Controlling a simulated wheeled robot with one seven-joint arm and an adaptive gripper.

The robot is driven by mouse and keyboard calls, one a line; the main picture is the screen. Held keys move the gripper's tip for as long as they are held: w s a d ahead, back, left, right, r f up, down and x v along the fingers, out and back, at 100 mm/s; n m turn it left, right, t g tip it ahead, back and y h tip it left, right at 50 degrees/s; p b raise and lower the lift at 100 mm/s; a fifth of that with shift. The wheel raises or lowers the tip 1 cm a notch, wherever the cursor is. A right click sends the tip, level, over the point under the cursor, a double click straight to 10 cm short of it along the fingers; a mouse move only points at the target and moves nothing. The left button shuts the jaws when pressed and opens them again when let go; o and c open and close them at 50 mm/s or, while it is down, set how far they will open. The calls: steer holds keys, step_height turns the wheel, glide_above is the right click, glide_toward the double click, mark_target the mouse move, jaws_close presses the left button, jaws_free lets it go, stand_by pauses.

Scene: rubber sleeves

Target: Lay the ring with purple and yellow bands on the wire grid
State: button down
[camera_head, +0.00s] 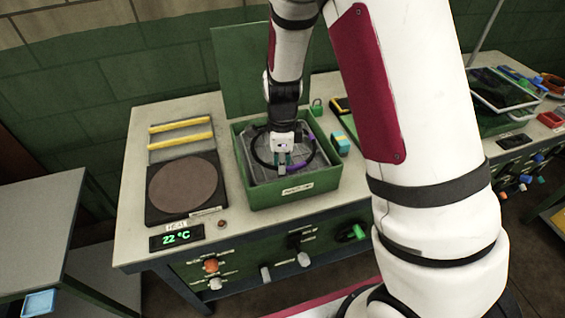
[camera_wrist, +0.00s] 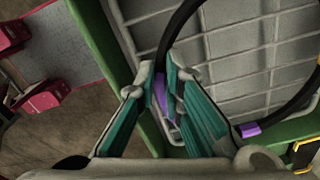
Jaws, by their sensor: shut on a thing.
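The black ring (camera_head: 254,150) shows in the head view across the top of the green box, with purple bands in sight. My gripper (camera_head: 282,166) points down over the box and is shut on the ring's near part. In the wrist view my gripper (camera_wrist: 160,82) has the ring (camera_wrist: 180,30) between its fingers at a purple band. A second purple band and a small yellow patch show at the right. The wire grid (camera_wrist: 235,50) lies inside the box under the ring; it also shows in the head view (camera_head: 243,152). I cannot tell whether the ring touches it.
The green box (camera_head: 278,196) has upright walls and a raised lid behind. A hotplate (camera_head: 183,186) and its display reading 22 °C (camera_head: 176,238) stand left. A green padlock (camera_head: 317,106) and a cyan and yellow item (camera_head: 341,142) lie close to the box's right side.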

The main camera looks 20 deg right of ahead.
steer(key=c, duration=1.7)
jaws_free()
steer(key=s+d+r+n+t+y, duration=0.1)
steer(key=s+r+n, duration=0.35)
steer(key=r, duration=0.75)
steer(key=s+r+n+t, duration=0.1)
steer(key=s+r+n, duration=0.35)
steer(key=r, duration=0.75)
steer(key=s+d+r+n+t, duration=0.1)
steer(key=s+r+n, duration=0.1)
steer(key=s+n, duration=0.4)
steer(key=s+d+r+n+t+h, duration=0.1)
steer(key=s+r+n+t, duration=0.1)
steer(key=s+n, duration=0.4)
steer(key=shift+r+n, duration=0.3)
steer(key=shift+r, duration=0.4)
